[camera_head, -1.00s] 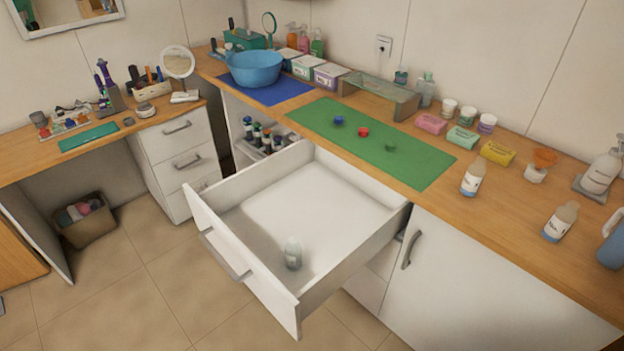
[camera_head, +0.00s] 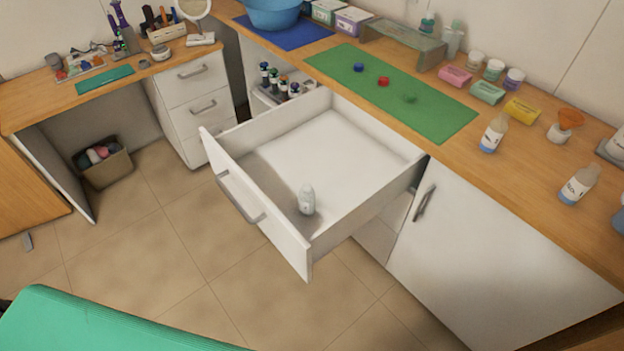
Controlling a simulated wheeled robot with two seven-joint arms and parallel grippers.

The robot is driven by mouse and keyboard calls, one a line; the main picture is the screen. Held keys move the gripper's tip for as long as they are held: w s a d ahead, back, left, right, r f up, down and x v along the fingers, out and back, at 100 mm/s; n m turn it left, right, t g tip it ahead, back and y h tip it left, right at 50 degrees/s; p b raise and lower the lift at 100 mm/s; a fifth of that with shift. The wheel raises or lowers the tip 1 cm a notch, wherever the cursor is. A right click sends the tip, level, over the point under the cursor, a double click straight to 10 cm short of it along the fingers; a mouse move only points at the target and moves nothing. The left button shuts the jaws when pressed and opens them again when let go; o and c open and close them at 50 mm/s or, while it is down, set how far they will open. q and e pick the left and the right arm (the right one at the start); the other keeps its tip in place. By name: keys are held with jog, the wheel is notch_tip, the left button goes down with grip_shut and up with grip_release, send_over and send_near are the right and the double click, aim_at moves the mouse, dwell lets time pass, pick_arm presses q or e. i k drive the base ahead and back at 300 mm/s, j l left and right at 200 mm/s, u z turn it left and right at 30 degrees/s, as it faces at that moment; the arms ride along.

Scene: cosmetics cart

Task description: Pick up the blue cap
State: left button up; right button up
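The blue cap (camera_head: 359,67) lies on the green mat (camera_head: 436,116) on the wooden counter, near the mat's far left part. A red cap (camera_head: 383,81) lies just to its right, and a green cap (camera_head: 410,98) lies further right on the same mat. Neither of my grippers shows in the head view, so their state is hidden.
An open white drawer (camera_head: 262,225) juts out below the mat, with a small pale bottle (camera_head: 307,199) in it. A teal padded surface (camera_head: 95,325) fills the bottom left. Bottles, jars and soap boxes (camera_head: 487,92) stand right of the mat.

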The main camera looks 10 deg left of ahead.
aim_at(358, 68)
jog(key=i+j+u, duration=0.5)
jog(key=j, duration=0.25)
jog(key=i+j+u, duration=0.5)
jog(key=j, duration=0.2)
jog(key=i+j+u, duration=0.45)
jog(key=i+z, duration=0.15)
jog(key=i, duration=0.25)
jog(key=i+j+z, duration=0.2)
jog(key=i, duration=0.15)
jog(key=i+j+z, duration=0.15)
jog(key=i, duration=0.25)
jog(key=i+z, duration=0.15)
jog(key=z, duration=0.3)
jog(key=i+z, duration=0.2)
jog(key=z, duration=0.3)
jog(key=i+j+z, duration=0.1)
jog(key=z, duration=0.35)
jog(key=i+j+z, duration=0.15)
jog(key=z, duration=0.3)
